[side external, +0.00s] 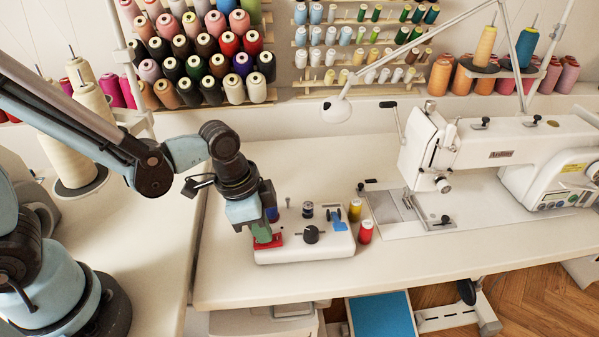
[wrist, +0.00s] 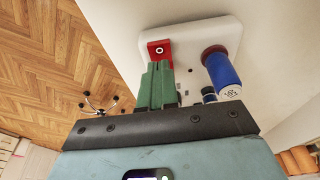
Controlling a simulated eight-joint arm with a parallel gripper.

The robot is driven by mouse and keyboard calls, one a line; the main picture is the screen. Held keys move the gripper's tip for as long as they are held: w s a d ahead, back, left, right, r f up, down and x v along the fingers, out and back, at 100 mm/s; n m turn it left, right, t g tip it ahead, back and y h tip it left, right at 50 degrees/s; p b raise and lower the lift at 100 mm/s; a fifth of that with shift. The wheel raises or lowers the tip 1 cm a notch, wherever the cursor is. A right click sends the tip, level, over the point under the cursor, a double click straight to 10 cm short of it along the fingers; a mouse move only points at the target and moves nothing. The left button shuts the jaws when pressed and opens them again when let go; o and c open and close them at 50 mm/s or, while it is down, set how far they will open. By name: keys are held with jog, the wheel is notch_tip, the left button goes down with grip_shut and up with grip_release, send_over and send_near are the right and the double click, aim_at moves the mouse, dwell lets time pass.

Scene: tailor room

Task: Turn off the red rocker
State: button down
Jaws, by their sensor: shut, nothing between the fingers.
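The red rocker (side external: 277,240) sits at the left end of a white control box (side external: 305,251) on the table. In the wrist view the rocker (wrist: 156,47) shows a white ring mark on its exposed half. My gripper (side external: 264,241) points down over the rocker with its green fingers closed together and empty. In the wrist view the fingertips (wrist: 160,65) are right at the rocker's near edge and hide part of it. I cannot tell if they touch it or how it is tilted.
A blue cylinder (wrist: 222,70) stands close beside my fingers. The box also carries a black knob (side external: 311,234) and a blue switch (side external: 338,221). Red (side external: 365,232) and yellow (side external: 355,209) spools stand right of it, before the sewing machine (side external: 500,145). Table front is clear.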

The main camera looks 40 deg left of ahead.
jog(key=shift+r, duration=0.1)
jog(key=shift+r, duration=0.55)
jog(key=s+a+r, duration=0.2)
jog(key=r, duration=0.3)
jog(key=s+a+r, duration=0.2)
jog(key=r, duration=0.4)
jog(key=shift+r, duration=0.15)
jog(key=w+a+f+n+t+y, duration=0.1)
jog(key=w+a+n+t, duration=0.1)
jog(key=a+n+t, duration=0.3)
jog(key=a+n, duration=0.2)
jog(key=n, duration=0.2)
jog(key=shift+w+a+y, duration=0.15)
jog(key=shift+w+y, duration=0.05)
jog(key=shift+y, duration=0.2)
